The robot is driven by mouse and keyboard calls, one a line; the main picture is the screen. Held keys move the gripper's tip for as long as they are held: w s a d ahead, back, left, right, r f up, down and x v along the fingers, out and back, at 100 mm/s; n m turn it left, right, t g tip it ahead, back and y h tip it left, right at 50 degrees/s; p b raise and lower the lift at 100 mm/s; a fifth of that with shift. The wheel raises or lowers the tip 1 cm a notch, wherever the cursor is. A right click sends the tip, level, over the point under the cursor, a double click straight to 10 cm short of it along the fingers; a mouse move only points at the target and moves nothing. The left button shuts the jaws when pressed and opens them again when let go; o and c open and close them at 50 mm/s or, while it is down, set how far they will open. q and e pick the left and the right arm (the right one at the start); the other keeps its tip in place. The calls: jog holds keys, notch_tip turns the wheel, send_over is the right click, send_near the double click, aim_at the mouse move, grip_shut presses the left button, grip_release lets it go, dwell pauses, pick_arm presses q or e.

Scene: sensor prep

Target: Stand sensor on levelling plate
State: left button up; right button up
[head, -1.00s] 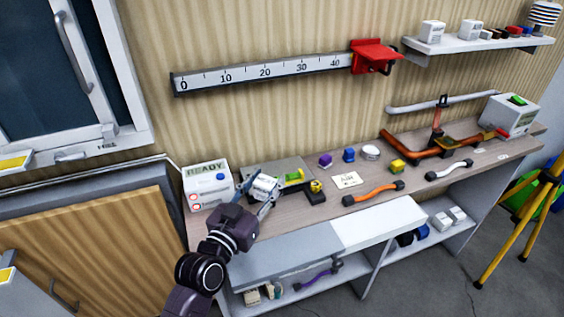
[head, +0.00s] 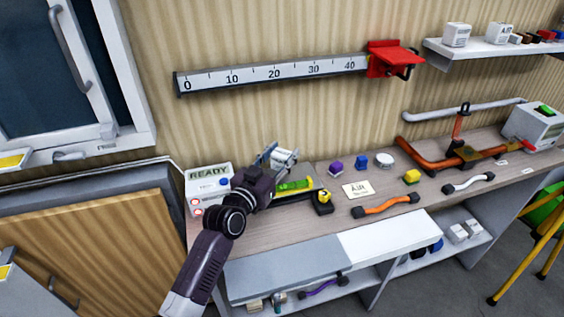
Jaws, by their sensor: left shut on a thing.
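The sensor, a small white block (head: 285,160), is gripped in my left gripper (head: 277,156) at the back left of the bench. The gripper's fingers are shut on it. The grey levelling plate (head: 307,173) lies on the bench just below and beside them, largely hidden by the gripper and wrist. A green spirit level (head: 293,186) lies at the plate's front. The sensor appears above the plate's back part; I cannot tell whether it touches. My right gripper is not in view.
A white READY box (head: 203,183) stands left of the plate. A yellow-black tape measure (head: 322,201) is at its right front. An AIR card (head: 356,190), small coloured blocks and an orange-handled tool (head: 385,205) lie farther right. A ruler rail (head: 270,75) is on the wall behind.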

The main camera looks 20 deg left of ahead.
pick_arm(q)
notch_tip(320, 180, down, 2)
jog(key=shift+f, duration=0.3)
jog(key=shift+f, duration=0.1)
jog(key=o, duration=1.2)
jog(key=s, duration=0.4)
jog(key=s+a+b, duration=0.1)
jog(key=s, duration=0.3)
jog(key=s+a, duration=0.1)
jog(key=s, duration=0.2)
jog(key=shift+s+a, duration=0.15)
jog(key=shift+s, duration=0.25)
